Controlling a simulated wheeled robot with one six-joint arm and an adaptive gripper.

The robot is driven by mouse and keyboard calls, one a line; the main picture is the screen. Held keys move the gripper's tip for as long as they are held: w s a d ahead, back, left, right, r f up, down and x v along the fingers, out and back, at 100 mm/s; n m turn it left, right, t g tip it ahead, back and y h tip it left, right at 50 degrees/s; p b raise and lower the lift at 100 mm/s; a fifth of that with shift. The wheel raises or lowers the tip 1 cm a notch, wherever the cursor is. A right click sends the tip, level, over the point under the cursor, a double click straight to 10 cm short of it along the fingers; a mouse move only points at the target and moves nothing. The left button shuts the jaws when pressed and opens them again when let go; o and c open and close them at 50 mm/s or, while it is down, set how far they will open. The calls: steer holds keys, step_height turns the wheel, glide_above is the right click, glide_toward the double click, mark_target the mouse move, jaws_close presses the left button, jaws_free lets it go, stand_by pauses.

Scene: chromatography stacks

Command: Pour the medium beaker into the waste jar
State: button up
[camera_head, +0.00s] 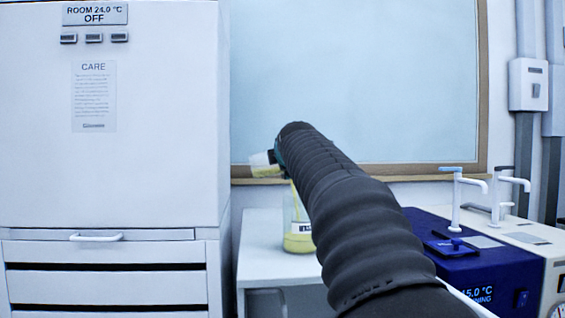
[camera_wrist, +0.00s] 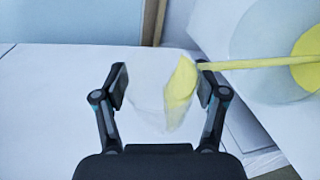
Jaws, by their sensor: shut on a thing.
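My gripper (camera_wrist: 162,82) is shut on the medium beaker (camera_wrist: 150,98), a clear vessel with yellow liquid gathered toward its right side. In the head view the beaker (camera_head: 262,164) is held tilted at the left of my wrist, above the waste jar (camera_head: 298,232). A thin yellow stream runs from the beaker down toward the jar. The jar is clear, with a label and a shallow layer of yellow liquid at its bottom. It also shows at the upper right in the wrist view (camera_wrist: 262,30), with the stream reaching into it. My arm hides part of the jar and most of the gripper in the head view.
The jar stands on a white table (camera_head: 262,225). A tall white cabinet (camera_head: 110,150) is close on the left. A blue bath unit (camera_head: 470,260) with a white tap stands on the right. A framed board (camera_head: 400,80) hangs on the wall behind.

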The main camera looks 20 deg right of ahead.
steer(key=shift+s+d+m+t+b, duration=0.15)
steer(key=shift+d+m+t+b, duration=0.2)
steer(key=shift+m+b, duration=0.3)
steer(key=shift+f+m+b, duration=0.2)
steer(key=shift+m+b, duration=0.15)
stand_by(0.3)
steer(key=shift+s+d+m+t+b, duration=0.25)
steer(key=shift+m+t+b, duration=0.1)
steer(key=shift+m+b, duration=0.3)
stand_by(0.3)
steer(key=shift+w+r, duration=0.1)
steer(key=shift+r, duration=0.1)
steer(key=shift+w+a+r+n+p, duration=0.1)
steer(key=shift+a+r+n+p, duration=0.2)
steer(key=shift+n+p, duration=0.5)
steer(key=shift+w+a+n+g+p, duration=0.1)
steer(key=shift+n+g+p, duration=0.3)
steer(key=shift+p, duration=0.15)
steer(key=p, duration=0.1)
steer(key=r+n+p, duration=0.1)
steer(key=shift+w+a+r+g+p, duration=0.1)
steer(key=shift+w+a+g+p, duration=0.05)
steer(key=shift+a+g+p, duration=0.15)
steer(key=shift+w+a+r+n+g+h, duration=0.1)
steer(key=shift+n+g+h, duration=0.2)
steer(key=shift+n, duration=0.45)
